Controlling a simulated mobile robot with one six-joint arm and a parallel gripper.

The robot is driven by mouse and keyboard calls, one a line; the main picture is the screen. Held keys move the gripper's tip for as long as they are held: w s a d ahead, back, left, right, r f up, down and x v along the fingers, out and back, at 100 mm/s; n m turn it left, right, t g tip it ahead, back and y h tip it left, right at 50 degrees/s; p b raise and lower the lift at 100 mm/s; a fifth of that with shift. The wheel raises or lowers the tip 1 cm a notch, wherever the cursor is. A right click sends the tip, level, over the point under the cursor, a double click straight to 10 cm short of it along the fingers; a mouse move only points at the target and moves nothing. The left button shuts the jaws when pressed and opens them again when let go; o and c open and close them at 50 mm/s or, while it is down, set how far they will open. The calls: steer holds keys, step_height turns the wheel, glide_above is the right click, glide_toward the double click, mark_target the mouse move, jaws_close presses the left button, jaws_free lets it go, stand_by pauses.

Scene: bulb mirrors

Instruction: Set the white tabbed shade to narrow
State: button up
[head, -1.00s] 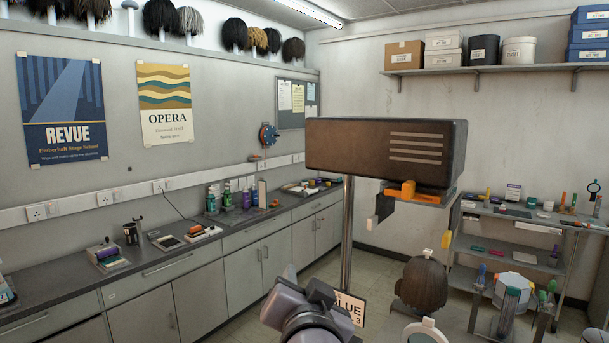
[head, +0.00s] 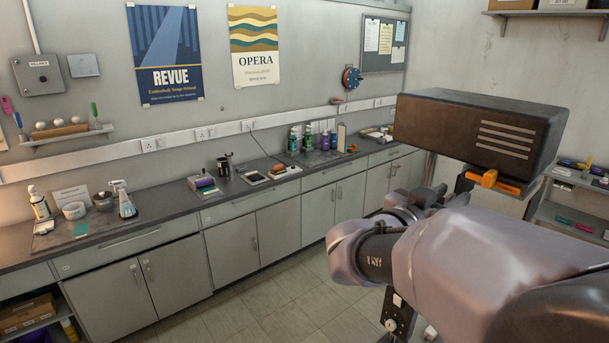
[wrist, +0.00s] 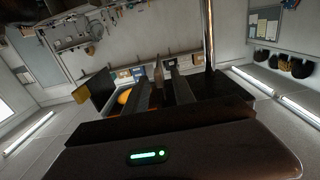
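No white-tabbed shade can be made out now. My gripper (wrist: 168,70) shows two dark fingers with a gap between them, near the flaps; nothing is clearly held. My arm hides it in the head view.
A long grey counter (head: 235,190) with bottles and small devices runs along the left wall. A metal pole (wrist: 209,40) stands close to my fingers in the wrist view. A shelf unit (head: 575,215) is at the right edge. The floor before the counter is clear.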

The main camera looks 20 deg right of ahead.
mark_target(455, 193)
steer(key=shift+x, duration=1.8)
jaws_close()
steer(key=shift+r, duration=0.1)
steer(key=shift+s+d+r+n+p, duration=0.1)
steer(key=shift+s+n+p, duration=0.2)
steer(key=shift+n+p, duration=0.75)
steer(key=shift+s+d+r+n+p, duration=0.1)
steer(key=shift+s+n+p, duration=0.15)
steer(key=shift+n+p, duration=0.75)
steer(key=shift+s+d+r+n+p, duration=0.15)
steer(key=shift+s+n+p, duration=0.15)
steer(key=shift+n+p, duration=0.75)
steer(key=shift+f, duration=0.1)
